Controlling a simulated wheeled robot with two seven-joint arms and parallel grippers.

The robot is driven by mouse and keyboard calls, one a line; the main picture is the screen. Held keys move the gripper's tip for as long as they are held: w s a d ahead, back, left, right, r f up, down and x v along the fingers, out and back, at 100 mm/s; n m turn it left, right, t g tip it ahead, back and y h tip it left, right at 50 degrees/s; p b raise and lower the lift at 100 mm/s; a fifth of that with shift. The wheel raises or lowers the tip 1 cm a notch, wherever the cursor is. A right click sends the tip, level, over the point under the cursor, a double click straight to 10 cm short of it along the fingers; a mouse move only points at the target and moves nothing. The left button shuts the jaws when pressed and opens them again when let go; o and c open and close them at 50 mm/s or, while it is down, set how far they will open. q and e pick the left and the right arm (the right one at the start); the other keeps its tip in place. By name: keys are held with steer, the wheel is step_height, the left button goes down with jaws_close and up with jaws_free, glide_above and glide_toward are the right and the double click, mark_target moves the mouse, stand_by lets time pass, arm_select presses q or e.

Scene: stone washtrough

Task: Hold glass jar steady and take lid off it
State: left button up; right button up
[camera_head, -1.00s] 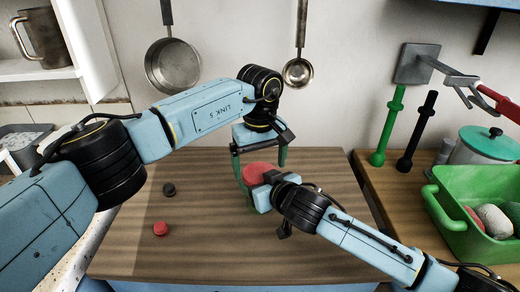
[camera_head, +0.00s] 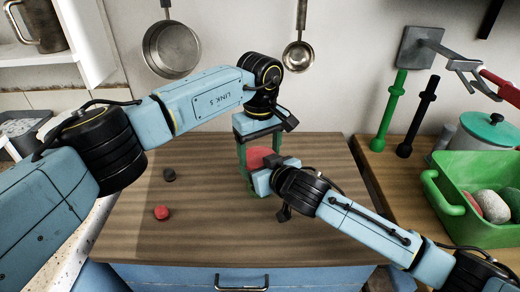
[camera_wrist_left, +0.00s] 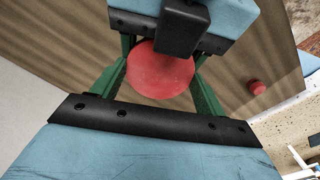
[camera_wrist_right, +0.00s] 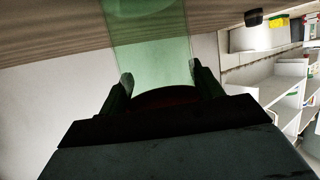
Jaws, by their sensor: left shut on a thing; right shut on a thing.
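The jar (camera_wrist_right: 152,40) is pale green, see-through glass, best seen in the right wrist view. Its round red lid (camera_head: 261,156) shows from above in the left wrist view (camera_wrist_left: 160,73). My left gripper (camera_head: 260,162) comes down from behind, its long green fingers straddling the lid and reaching toward the jar below, where their tips are hidden. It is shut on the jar. My right gripper (camera_head: 262,178) comes from the front right at lid height. Its fingers (camera_wrist_right: 160,80) flank the dark red rim, shut on the lid. Most of the jar is hidden in the head view.
A small red round piece (camera_head: 161,213) and a dark one (camera_head: 169,174) lie left on the wooden worktop (camera_head: 200,240). A green tub (camera_head: 462,215) of stones and a teal-lidded pot (camera_head: 485,130) stand right. Pans hang behind. The worktop's front is clear.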

arm_select(q)
steer(key=shift+n, duration=1)
steer(key=o, duration=1.1)
steer(key=shift+c, duration=0.2)
steer(key=shift+r, duration=0.1)
step_height(320, 180, up, 4)
steer(key=shift+r, duration=0.15)
steer(key=shift+c, duration=0.2)
step_height(320, 180, up, 3)
steer(key=m, duration=0.3)
steer(key=shift+r, duration=0.1)
steer(key=shift+m, duration=0.3)
steer(key=shift+f, duration=3.85)
